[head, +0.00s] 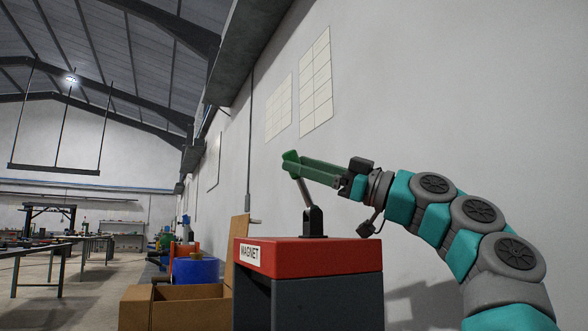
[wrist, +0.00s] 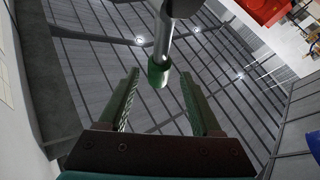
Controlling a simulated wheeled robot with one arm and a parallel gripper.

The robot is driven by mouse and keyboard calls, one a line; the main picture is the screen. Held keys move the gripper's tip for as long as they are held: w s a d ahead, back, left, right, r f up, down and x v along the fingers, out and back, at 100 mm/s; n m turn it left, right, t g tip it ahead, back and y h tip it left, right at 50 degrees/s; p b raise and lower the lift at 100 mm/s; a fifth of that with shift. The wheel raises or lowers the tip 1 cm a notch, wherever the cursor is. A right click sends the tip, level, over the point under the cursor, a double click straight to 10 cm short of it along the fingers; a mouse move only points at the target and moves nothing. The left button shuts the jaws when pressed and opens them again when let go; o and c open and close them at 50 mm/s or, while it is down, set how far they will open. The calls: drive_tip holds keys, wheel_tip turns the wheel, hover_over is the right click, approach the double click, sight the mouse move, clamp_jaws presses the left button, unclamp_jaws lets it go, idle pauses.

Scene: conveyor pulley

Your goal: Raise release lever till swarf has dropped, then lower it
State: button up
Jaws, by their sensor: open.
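The release lever (head: 305,193) is a grey rod on a black bracket on top of the red-topped box marked MAGNET (head: 312,256). It stands raised, leaning a little left, with a green grip at its top (head: 291,157). My gripper (head: 298,166) reaches in from the right, its green fingers at the top of the lever. In the wrist view, the lever's green grip (wrist: 158,73) shows between the two fingers of my open gripper (wrist: 160,84), with a visible gap on each side. No swarf can be made out in either view.
Long work tables (head: 60,250) stand far left. A bare white wall (head: 450,90) runs behind my arm.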

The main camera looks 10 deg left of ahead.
drive_tip(key=b+v, duration=0.1)
drive_tip(key=v, duration=0.4)
drive_tip(key=shift+w+f, duration=0.1)
drive_tip(key=shift+w, duration=0.05)
